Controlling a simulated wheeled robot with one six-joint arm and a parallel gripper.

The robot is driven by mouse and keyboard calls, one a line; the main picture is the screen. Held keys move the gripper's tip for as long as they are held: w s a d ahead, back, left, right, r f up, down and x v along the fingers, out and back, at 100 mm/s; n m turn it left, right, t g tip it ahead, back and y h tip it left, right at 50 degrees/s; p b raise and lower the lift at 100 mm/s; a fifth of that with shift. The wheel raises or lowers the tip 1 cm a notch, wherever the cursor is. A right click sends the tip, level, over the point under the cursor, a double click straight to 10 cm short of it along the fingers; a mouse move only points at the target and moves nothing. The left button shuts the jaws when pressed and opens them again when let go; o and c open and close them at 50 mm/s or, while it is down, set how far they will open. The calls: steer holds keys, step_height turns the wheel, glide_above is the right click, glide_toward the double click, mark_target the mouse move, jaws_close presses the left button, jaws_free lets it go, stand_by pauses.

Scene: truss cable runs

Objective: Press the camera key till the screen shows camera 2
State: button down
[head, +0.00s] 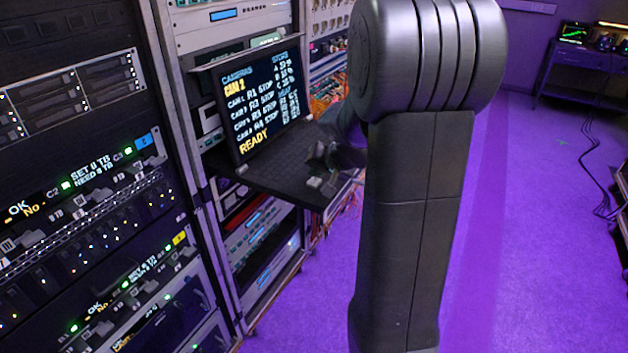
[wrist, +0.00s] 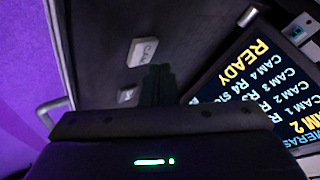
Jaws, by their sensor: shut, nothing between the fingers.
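The screen (head: 262,103) stands at the back of a dark pull-out shelf (head: 275,160) in the rack. Its yellow line reads CAM 2 under CAMERAS, and READY shows at the bottom. The screen also shows, turned, in the wrist view (wrist: 262,95). The pale camera key (wrist: 143,52), marked CAM, sits on the shelf in the wrist view. My gripper (wrist: 160,70) is shut and empty, its tips just beside the key in the picture. I cannot tell how high they are above the shelf. In the head view my gripper (head: 322,158) is partly hidden by my arm.
A second pale key (wrist: 128,95) lies near the CAM key. A handle (wrist: 48,110) shows at the shelf's edge. Racks with lit panels (head: 90,200) fill the left. Purple floor (head: 540,200) is open at right, with a bench (head: 580,58) and cables behind.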

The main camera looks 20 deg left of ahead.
mark_target(317, 184)
steer(key=shift+r+p, duration=1.75)
steer(key=shift+r, duration=0.8)
steer(key=shift+f, duration=0.25)
steer(key=shift+f+b, duration=0.6)
steer(key=r+p, duration=0.1)
steer(key=p, duration=0.2)
steer(key=shift+r+p, duration=0.2)
steer(key=shift+p, duration=0.2)
step_height(317, 184, up, 4)
steer(key=p, duration=0.2)
steer(key=shift+p, duration=0.3)
